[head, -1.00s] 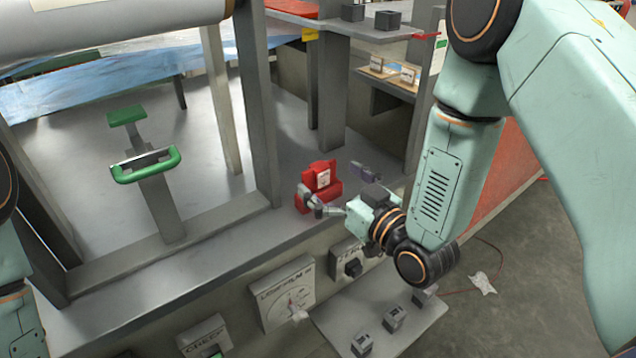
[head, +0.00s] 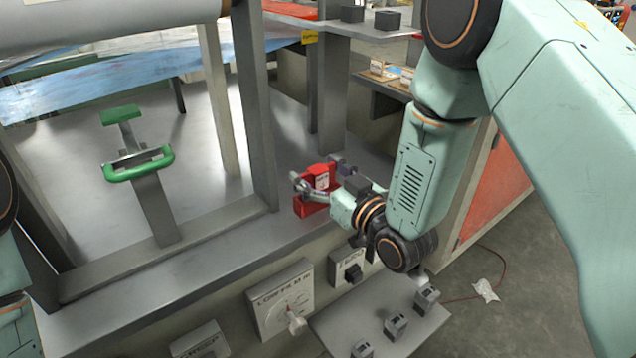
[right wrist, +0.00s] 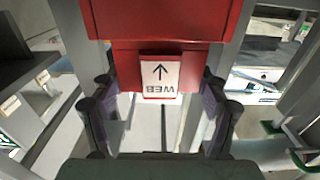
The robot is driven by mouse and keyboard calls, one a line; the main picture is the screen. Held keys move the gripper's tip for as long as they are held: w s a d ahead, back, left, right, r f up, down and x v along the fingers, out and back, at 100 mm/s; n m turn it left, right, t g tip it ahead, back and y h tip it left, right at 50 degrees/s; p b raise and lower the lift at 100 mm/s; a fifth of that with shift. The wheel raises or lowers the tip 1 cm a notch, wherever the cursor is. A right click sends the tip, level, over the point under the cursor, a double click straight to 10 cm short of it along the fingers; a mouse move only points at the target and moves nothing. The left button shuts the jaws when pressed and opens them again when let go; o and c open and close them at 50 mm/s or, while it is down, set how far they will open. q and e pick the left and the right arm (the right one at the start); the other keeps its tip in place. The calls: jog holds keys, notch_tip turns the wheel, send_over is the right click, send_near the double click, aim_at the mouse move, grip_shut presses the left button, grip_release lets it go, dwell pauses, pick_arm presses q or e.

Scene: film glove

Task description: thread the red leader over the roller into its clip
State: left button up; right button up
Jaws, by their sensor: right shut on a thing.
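The red leader (head: 319,181) is a red block with a white label, standing on the grey ledge of the frame. In the right wrist view the label on the red leader (right wrist: 180,55) reads WEB, with an arrow. My right gripper (head: 321,176) is shut on it, one finger at each side; the fingers also show in the right wrist view (right wrist: 158,108). A large grey cylinder (head: 110,22), perhaps the roller, crosses the top left. A green handle-like piece (head: 140,165) stands on a grey post; I cannot tell whether it is the clip. My left gripper is out of view.
Grey uprights (head: 256,110) rise just left of and behind the red leader. A shelf with dark blocks (head: 387,20) is above right. A dial panel (head: 281,300) is on the front face, and a small shelf with several grey blocks (head: 395,325) juts out below.

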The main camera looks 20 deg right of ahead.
jog(key=c, duration=0.5)
